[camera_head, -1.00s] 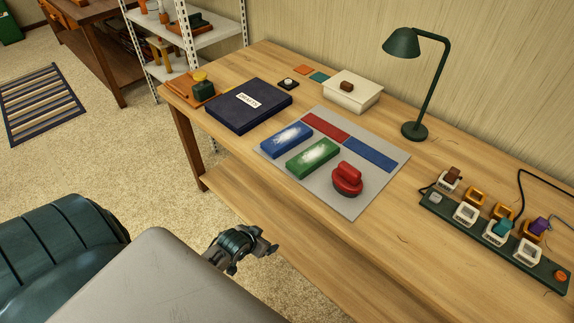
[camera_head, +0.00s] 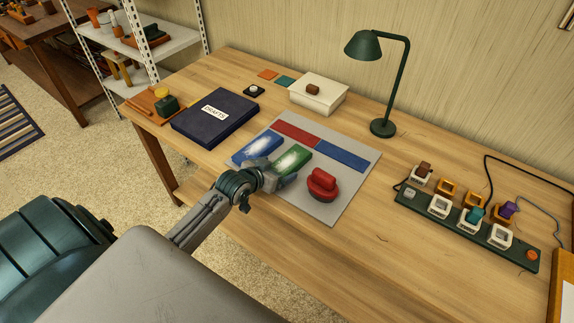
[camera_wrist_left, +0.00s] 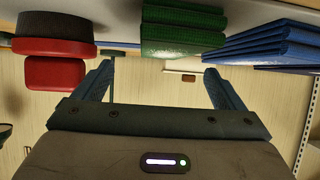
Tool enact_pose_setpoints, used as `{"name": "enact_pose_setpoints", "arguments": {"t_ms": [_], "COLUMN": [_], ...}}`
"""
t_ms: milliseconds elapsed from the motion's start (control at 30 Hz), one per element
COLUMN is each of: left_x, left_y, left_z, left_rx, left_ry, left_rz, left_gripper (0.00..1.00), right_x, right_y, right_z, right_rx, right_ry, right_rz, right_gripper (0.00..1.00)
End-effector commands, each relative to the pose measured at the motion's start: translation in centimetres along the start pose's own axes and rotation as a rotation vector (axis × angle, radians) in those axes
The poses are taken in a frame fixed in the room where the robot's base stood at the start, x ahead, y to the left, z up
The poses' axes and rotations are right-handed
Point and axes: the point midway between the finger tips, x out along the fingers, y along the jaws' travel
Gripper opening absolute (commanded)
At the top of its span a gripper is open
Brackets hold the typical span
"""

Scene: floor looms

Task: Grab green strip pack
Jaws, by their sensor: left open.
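The green strip pack (camera_head: 293,159) lies on the grey mat (camera_head: 348,200), a whitish patch on its top. In the wrist view the green pack (camera_wrist_left: 183,32) is at the top, roughly ahead of the gap between my fingers. My left gripper (camera_head: 278,176) is open and empty at the near end of the green pack, hiding part of it. In the wrist view its two fingers (camera_wrist_left: 160,72) are spread apart; whether they touch the pack I cannot tell. My right gripper is not in view.
A blue pack (camera_head: 256,147) lies left of the green one, and a red round-handled block (camera_head: 322,183) to its right. Flat red (camera_head: 296,133) and blue (camera_head: 341,155) strips lie behind. A dark DRAFTS box (camera_head: 214,120), lamp (camera_head: 383,128) and power strip (camera_head: 470,230) stand around.

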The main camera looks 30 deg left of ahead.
Motion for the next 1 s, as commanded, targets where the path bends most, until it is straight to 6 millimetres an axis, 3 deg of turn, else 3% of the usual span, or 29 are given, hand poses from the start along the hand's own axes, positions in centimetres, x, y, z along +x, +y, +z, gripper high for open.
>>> {"name": "enact_pose_setpoints", "arguments": {"t_ms": [233, 500, 833, 1000], "left_x": [1.9, 5.4, 6.0, 6.0], "left_y": [-0.2, -0.6, -0.6, -0.6], "left_z": [-0.2, -0.1, 0.0, 0.0], "left_rx": [-0.003, -0.002, 0.0, 0.001], "left_ry": [-0.002, -0.002, -0.001, -0.001], "left_rz": [0.0, 0.0, 0.001, 0.0], "left_gripper": [0.91, 0.91, 0.91, 0.58], "right_x": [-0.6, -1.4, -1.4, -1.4], "right_y": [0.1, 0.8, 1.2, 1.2], "right_z": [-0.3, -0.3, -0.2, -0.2], "right_rx": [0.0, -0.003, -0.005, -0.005], "right_ry": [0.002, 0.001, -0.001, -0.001], "right_rz": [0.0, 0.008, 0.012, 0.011], "right_gripper": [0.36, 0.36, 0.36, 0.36]}}
